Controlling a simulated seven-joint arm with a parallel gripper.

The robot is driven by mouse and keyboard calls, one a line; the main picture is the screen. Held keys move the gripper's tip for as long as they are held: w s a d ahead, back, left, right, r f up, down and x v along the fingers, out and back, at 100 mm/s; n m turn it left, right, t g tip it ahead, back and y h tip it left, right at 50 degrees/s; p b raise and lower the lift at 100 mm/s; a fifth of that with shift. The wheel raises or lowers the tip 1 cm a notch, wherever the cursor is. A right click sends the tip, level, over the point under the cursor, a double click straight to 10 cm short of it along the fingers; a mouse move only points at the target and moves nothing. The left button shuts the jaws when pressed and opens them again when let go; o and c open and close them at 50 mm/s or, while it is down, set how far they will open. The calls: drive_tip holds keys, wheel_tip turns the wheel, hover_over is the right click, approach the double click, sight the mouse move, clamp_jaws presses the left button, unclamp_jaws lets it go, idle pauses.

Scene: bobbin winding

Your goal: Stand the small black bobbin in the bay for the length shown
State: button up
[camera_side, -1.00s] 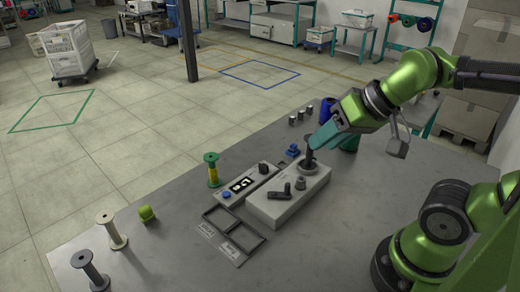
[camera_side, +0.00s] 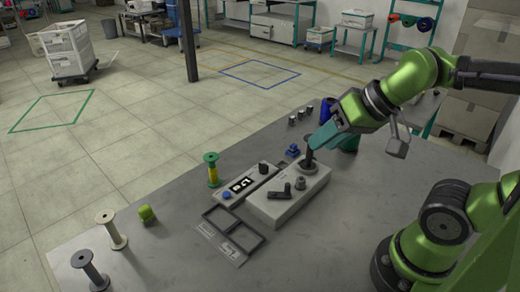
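A small black bobbin (camera_side: 309,157) stands upright on the round seat of the grey winder box (camera_side: 290,204). My gripper (camera_side: 312,143), with teal fingers, reaches down from the right to the bobbin's top. The fingertips overlap the bobbin in the picture, and I cannot tell whether they are closed on it. A control box with a lit display (camera_side: 241,185) stands left of the winder; its digits are too small to read surely. In front of it lies a dark frame with two empty bays (camera_side: 233,228) and labels along its near edge.
A green spool with yellow winding (camera_side: 212,169) stands behind the control box. A pale spool (camera_side: 111,229), a dark grey spool (camera_side: 89,270) and a yellow-green object (camera_side: 147,214) are at the left. Blue parts (camera_side: 293,151) and small metal cylinders stand behind the winder. The table's front middle is clear.

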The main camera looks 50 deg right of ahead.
drive_tip(key=o, duration=0.4)
drive_tip(key=shift+d+f, duration=0.1)
drive_tip(key=shift+f, duration=0.1)
drive_tip(key=shift+c, duration=0.2)
drive_tip(key=shift+o, duration=0.6)
drive_tip(key=w+d+m, duration=0.1)
drive_tip(key=w+d+f+m+g, duration=0.1)
drive_tip(key=w+d+g, duration=0.1)
drive_tip(key=w, duration=0.1)
drive_tip(key=shift+w+d+f+m+h, duration=0.15)
drive_tip(key=shift+f+m+h, duration=0.1)
drive_tip(key=shift+m+h, duration=0.15)
drive_tip(key=m+g+h, duration=0.1)
drive_tip(key=m+g, duration=0.3)
drive_tip(key=m, duration=1.2)
hover_over(310, 153)
wheel_tip(310, 153, down, 2)
drive_tip(key=shift+w+f, duration=0.1)
drive_tip(key=shift+f, duration=0.15)
drive_tip(key=m, duration=0.3)
drive_tip(key=d+m+g, duration=0.1)
drive_tip(key=shift+w+r+m, duration=0.3)
drive_tip(key=shift+w+r, duration=0.05)
drive_tip(key=shift+r, duration=0.05)
drive_tip(key=shift+r+m, duration=0.25)
drive_tip(key=shift+m, duration=0.45)
drive_tip(key=shift+s+a+f+m, duration=0.1)
drive_tip(key=shift+s+m, duration=0.1)
drive_tip(key=shift+m, duration=0.4)
drive_tip(key=shift+f, duration=3.65)
